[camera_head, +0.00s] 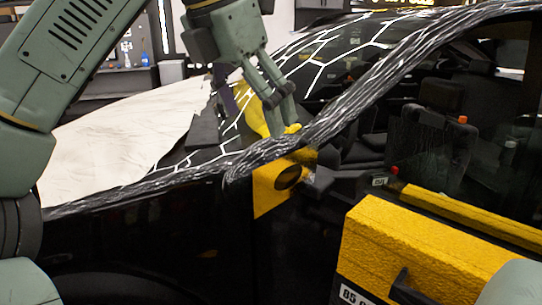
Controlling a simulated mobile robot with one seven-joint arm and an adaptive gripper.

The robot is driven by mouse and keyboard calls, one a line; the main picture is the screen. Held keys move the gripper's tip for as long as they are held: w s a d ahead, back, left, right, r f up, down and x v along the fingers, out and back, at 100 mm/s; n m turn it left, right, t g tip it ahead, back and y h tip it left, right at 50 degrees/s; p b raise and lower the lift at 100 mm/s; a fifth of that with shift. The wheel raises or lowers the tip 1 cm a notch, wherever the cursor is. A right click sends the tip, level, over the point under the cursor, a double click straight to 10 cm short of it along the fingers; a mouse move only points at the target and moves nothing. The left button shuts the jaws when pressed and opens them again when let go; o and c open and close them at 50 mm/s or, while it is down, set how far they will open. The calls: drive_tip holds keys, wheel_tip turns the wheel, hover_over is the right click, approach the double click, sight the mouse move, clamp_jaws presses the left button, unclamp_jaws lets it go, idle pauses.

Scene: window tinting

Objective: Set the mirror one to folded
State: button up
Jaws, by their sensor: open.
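My gripper (283,122) reaches down from the top, over the base of the windscreen pillar of a dark car. Its two fingers are apart, with no object clearly held between them. A yellow part (256,118) shows behind and beside the fingers, partly hidden by them; I cannot tell if they touch it. Just below the pillar is a yellow block with a dark oval face (272,192), at the front corner of the side window. I cannot tell for sure which yellow part is mirror one, or whether it is folded.
The pillar (330,118) has a wrinkled dark wrap and slopes up to the right. White lines cross the dark windscreen (330,60). A pale sheet (125,130) covers the bonnet. A large yellow box-like part (410,250) stands at lower right. Seats show inside the car.

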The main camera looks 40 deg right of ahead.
sight(272, 160)
drive_tip(key=x, duration=1)
drive_tip(key=shift+d, duration=0.1)
drive_tip(key=shift+c, duration=0.3)
drive_tip(key=c, duration=1.6)
